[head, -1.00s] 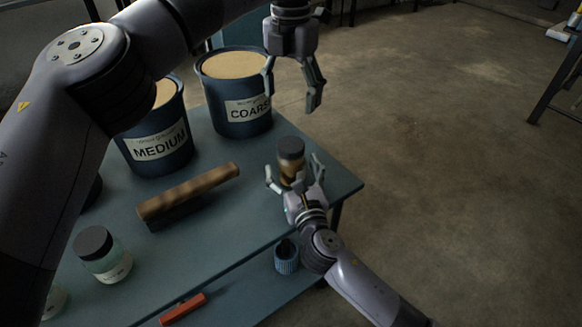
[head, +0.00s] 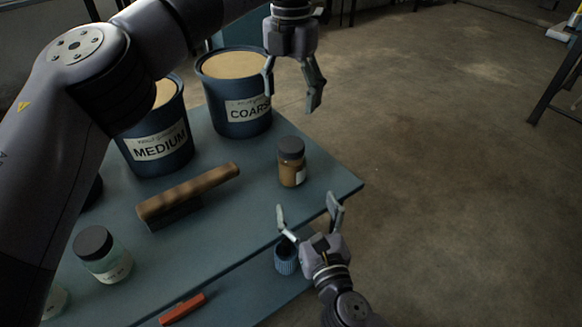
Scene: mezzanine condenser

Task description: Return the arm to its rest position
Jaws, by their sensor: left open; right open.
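My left gripper (head: 292,88) hangs open and empty, fingers down, to the right of the bucket labelled COARS in the head view. My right gripper (head: 310,212) is open and empty near the table's front edge, fingers pointing up the picture. A small jar with a dark lid and brown contents (head: 292,168) stands upright on the blue table (head: 235,215) near its right end. The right gripper is apart from the jar, below it in the picture.
The COARS bucket (head: 240,122) and the MEDIUM bucket (head: 160,146) stand at the back. A wooden-handled brush (head: 187,193) and a clear jar (head: 103,258) are on the tabletop. A blue ribbed cap (head: 286,262) and an orange-red object (head: 182,309) sit lower. Open floor lies right.

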